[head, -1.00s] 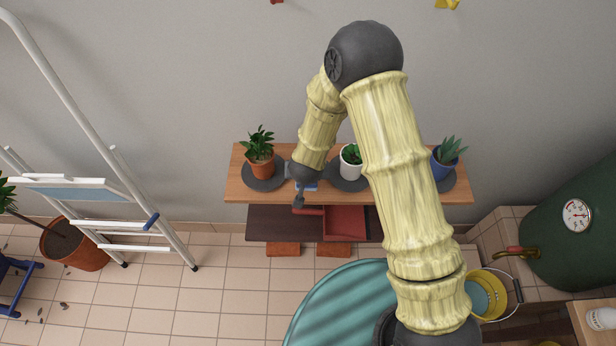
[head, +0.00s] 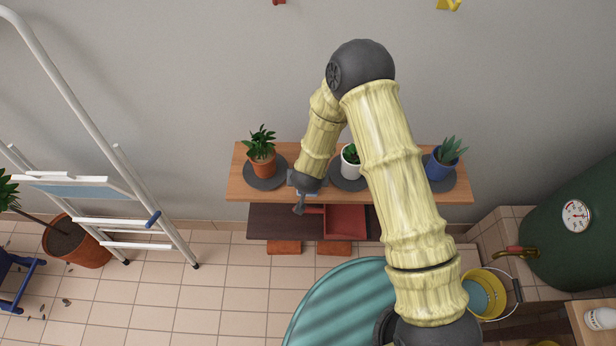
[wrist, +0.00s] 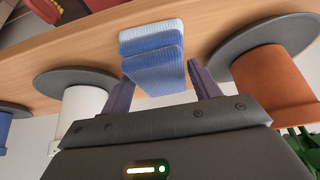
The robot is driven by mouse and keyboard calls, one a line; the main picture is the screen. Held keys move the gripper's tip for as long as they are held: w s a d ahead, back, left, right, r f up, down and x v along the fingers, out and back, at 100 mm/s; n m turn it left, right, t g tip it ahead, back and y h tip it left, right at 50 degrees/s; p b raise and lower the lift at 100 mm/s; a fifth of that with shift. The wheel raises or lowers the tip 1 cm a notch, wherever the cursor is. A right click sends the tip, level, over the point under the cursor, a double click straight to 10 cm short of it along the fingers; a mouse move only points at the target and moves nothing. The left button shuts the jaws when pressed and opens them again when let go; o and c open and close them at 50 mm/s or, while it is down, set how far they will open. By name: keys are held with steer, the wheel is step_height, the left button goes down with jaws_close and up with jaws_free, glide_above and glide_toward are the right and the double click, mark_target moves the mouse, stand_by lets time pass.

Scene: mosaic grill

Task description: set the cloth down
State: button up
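The cloth (wrist: 152,62) is a blue, folded, layered bundle in the wrist view. My gripper (wrist: 162,74) has a finger at each side edge of the cloth and looks shut on it, with the fingers spread wide by its width. The cloth is over the wooden shelf top (wrist: 75,55), between a white pot (wrist: 85,112) and an orange pot (wrist: 270,82). Whether its underside touches the wood is hard to tell. In the head view my wrist hides most of the cloth above the shelf top (head: 238,190).
Potted plants stand on dark round mats: the orange pot (head: 262,166) left, the white pot (head: 349,170) right of my wrist, a blue pot (head: 438,168) farther right. A red box (head: 345,221) sits below. A white ladder (head: 105,222) stands at left, a teal round surface (head: 325,310) in front.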

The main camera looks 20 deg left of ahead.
steer(key=o, duration=0.3)
steer(key=shift+w, duration=0.15)
steer(key=shift+d+r, duration=0.1)
steer(key=shift+r, duration=0.1)
steer(key=b+v, duration=0.1)
steer(key=v, duration=1.1)
steer(key=shift+f+b, duration=0.15)
steer(key=shift+b, duration=0.15)
